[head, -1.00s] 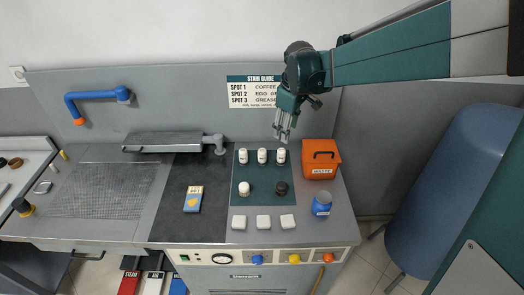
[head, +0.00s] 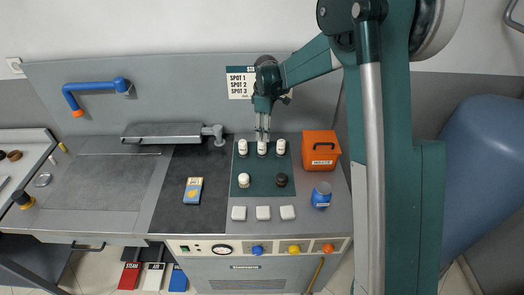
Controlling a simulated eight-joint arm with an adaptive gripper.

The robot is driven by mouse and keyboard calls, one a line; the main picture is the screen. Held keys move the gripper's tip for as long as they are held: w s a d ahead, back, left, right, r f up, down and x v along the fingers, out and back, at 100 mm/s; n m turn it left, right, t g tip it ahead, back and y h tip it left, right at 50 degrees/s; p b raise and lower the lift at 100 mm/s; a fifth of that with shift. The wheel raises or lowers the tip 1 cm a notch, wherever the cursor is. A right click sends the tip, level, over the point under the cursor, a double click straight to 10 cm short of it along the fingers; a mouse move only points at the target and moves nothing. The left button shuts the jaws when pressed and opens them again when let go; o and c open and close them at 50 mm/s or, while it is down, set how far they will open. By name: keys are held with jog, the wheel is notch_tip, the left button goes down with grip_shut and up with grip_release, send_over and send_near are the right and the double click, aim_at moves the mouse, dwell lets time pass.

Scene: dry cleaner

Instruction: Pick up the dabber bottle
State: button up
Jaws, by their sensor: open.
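Three small white bottles stand in a row at the back of the dark green mat (head: 262,168): a left one (head: 243,148), a middle one (head: 262,148) and a right one (head: 280,147). Which of them is the dabber bottle, I cannot tell; their labels are too small to read. My gripper (head: 262,137) points down, open, with its fingertips at the top of the middle bottle. Whether the fingers are around its top or just above or behind it is unclear. In front stand a white-topped item (head: 244,180) and a black-topped item (head: 281,180).
Three white pads (head: 263,213) lie along the front. A blue and yellow packet (head: 193,190) lies on the dark panel to the left. A metal sleeve board (head: 162,133) stands behind.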

aim_at(262, 141)
jog(key=shift+n, duration=0.4)
jog(key=f, duration=0.1)
jog(key=w+a+f, duration=0.1)
jog(key=f, duration=0.1)
jog(key=shift+w+a+f, duration=0.25)
jog(key=shift+w, duration=0.05)
jog(key=shift+f, duration=1.3)
jog(key=shift+w+d+f+p, duration=0.1)
jog(key=shift+f+p, duration=0.1)
jog(key=shift+f, duration=1.1)
jog(key=shift+w+f+p, duration=0.1)
jog(key=shift+f+p, duration=0.05)
jog(key=shift+f, duration=1.15)
jog(key=c, duration=1)
